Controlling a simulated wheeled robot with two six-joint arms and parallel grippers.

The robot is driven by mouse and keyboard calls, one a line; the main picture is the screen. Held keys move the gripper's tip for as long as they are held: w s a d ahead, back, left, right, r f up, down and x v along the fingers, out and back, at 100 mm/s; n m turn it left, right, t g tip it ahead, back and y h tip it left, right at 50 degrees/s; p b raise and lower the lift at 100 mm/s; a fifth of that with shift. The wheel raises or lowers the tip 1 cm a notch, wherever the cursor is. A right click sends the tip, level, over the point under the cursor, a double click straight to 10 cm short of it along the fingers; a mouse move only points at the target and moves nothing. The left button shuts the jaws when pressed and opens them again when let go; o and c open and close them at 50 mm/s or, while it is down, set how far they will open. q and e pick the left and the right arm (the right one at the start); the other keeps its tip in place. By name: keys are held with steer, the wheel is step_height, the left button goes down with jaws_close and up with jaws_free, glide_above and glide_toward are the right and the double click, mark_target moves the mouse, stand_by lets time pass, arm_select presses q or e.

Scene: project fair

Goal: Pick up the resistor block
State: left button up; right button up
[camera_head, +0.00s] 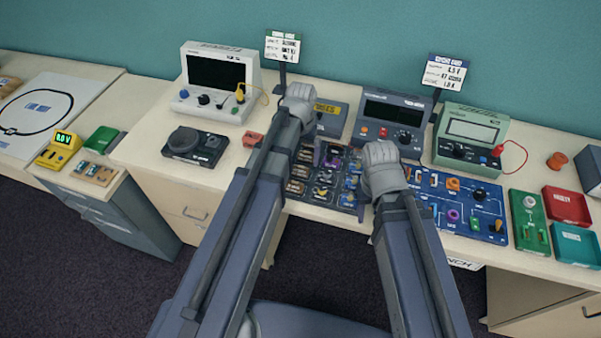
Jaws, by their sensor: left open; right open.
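A dark compartment tray (279,178) holds several small coloured component blocks at the bench's front middle. I cannot tell which of them is the resistor block. My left gripper (299,98) is open, beyond the tray, in front of the left sign and beside a grey box. Its arm crosses the tray's left side. My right gripper (381,160) is open at the tray's right edge, between the tray and a blue board (465,186). It hides part of the tray's right side. No block shows in either gripper; the fingertips are hard to make out.
A white instrument (215,75) and a black device (195,145) stand on the left. A dark meter (391,120) and a green meter (470,138) stand behind the tray and board. Red (567,205) and teal (576,245) bins are at right. Two signs stand at the back.

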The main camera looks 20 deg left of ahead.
mark_target(300, 169)
arm_select(q)
steer(key=f+b, duration=0.5)
steer(key=shift+s+f, duration=0.15)
steer(key=shift+s, duration=0.05)
arm_select(e)
step_height(300, 169, down, 5)
steer(key=shift+f, duration=0.1)
arm_select(q)
steer(key=c, duration=1.4)
steer(key=shift+r, duration=0.2)
